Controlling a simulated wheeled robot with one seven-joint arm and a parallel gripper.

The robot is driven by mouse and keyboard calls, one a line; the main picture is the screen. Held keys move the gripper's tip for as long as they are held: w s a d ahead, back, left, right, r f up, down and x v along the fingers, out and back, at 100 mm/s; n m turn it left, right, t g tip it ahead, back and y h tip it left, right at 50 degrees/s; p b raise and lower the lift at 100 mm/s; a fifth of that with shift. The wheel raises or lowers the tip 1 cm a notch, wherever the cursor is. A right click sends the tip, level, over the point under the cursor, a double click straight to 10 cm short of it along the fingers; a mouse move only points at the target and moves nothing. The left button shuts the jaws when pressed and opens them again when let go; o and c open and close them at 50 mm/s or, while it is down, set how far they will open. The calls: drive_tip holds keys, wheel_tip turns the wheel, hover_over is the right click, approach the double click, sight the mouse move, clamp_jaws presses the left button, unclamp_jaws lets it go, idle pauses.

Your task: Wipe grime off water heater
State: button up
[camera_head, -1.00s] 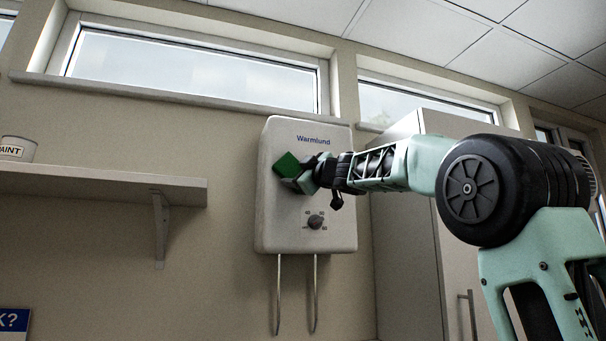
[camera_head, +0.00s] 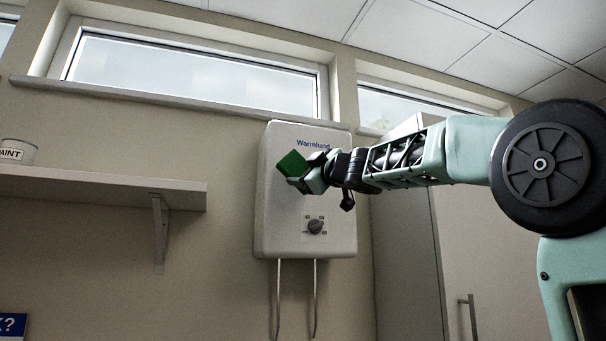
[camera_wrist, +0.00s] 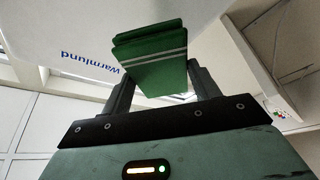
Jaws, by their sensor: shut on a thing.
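The white water heater (camera_head: 285,225), lettered "Warmlund", hangs on the wall in the middle of the head view. Its dial sits low on the front, with two pipes below. My gripper (camera_head: 303,177) is shut on a green cloth or pad (camera_head: 292,165) in front of the heater's upper left front. In the wrist view the green pad (camera_wrist: 152,58) is between the fingers, with pale stripes, close to the heater's white face (camera_wrist: 60,25). I cannot tell whether the pad touches the heater. No grime shows clearly on the visible front; the part behind my gripper is hidden.
A shelf (camera_head: 100,184) with a paint tin (camera_head: 17,153) juts from the wall at left. A tall cabinet (camera_head: 405,250) stands close to the heater's right. A window (camera_head: 195,75) is above. The wall between shelf and heater is clear.

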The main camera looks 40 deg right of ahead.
drive_tip(key=shift+s+a, duration=0.2)
drive_tip(key=shift+s, duration=0.55)
drive_tip(key=shift+s+a, duration=0.2)
drive_tip(key=shift+s, duration=0.5)
